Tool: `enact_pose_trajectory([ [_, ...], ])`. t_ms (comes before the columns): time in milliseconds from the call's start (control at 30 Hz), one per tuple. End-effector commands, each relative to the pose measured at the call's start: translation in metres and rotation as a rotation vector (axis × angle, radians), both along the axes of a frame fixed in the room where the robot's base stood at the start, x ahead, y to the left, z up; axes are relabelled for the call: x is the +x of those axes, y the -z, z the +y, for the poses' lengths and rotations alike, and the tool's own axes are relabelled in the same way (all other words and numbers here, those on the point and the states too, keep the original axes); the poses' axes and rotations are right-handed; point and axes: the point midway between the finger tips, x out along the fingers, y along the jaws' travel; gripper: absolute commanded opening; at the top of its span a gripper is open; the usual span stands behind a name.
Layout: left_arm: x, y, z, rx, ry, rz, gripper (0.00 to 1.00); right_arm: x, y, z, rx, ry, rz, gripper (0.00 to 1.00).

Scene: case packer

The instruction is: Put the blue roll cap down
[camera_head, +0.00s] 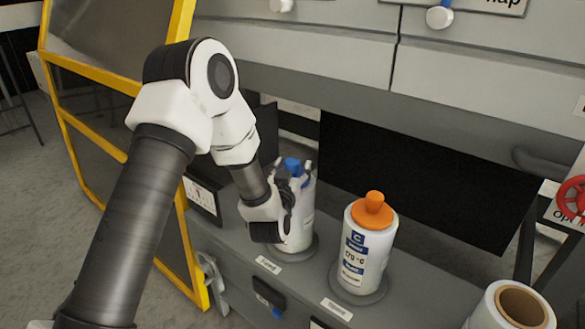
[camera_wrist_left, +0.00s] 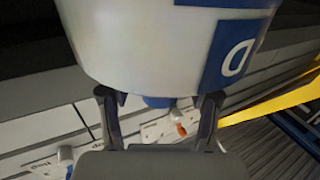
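The blue roll cap (camera_head: 292,164) is at the top of a white roll (camera_head: 303,215) that stands upright on a round grey base at the left of the shelf. My left gripper (camera_head: 294,168) is at the cap from the left and hides part of it and of the roll. In the left wrist view, the two fingers of my left gripper (camera_wrist_left: 160,104) stand apart on either side of the blue cap (camera_wrist_left: 158,102), with a gap to each side. The white roll (camera_wrist_left: 150,50) with a blue label fills the top of that view. My right gripper is not in view.
A white roll with an orange cap (camera_head: 374,210) stands on its own base to the right. An uncapped roll (camera_head: 522,304) with a brown core is at the lower right. A yellow-framed guard (camera_head: 178,232) is at the left. A grey machine panel is behind.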

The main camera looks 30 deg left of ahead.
Motion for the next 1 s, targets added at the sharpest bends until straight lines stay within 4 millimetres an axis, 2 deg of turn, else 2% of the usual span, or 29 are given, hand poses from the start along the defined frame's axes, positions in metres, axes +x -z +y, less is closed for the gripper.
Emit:
enact_pose_trajectory([
  [167,-0.005,-0.002,-0.002,0.0,0.001,0.001,0.62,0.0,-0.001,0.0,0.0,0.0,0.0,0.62],
  [267,-0.021,-0.001,-0.009,-0.001,0.001,0.002,0.62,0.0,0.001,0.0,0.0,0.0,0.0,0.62],
  [500,-0.079,0.0,-0.032,0.002,0.003,0.004,0.62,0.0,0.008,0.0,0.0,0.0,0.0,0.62],
  [600,-0.098,-0.001,-0.039,0.002,0.001,0.004,0.62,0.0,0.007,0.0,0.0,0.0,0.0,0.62],
  [700,-0.109,-0.001,-0.043,0.001,0.002,0.004,0.62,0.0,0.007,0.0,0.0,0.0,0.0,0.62],
  [767,-0.112,0.007,-0.045,-0.006,0.008,0.027,0.62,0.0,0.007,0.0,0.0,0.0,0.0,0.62],
  [867,-0.116,0.054,-0.056,-0.042,0.046,0.172,0.62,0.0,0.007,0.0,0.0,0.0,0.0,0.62],
  [967,-0.14,0.143,-0.077,-0.113,0.114,0.463,0.62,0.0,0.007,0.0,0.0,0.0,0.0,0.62],
  [1000,-0.16,0.184,-0.087,-0.146,0.143,0.607,0.62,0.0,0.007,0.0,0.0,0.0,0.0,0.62],
])
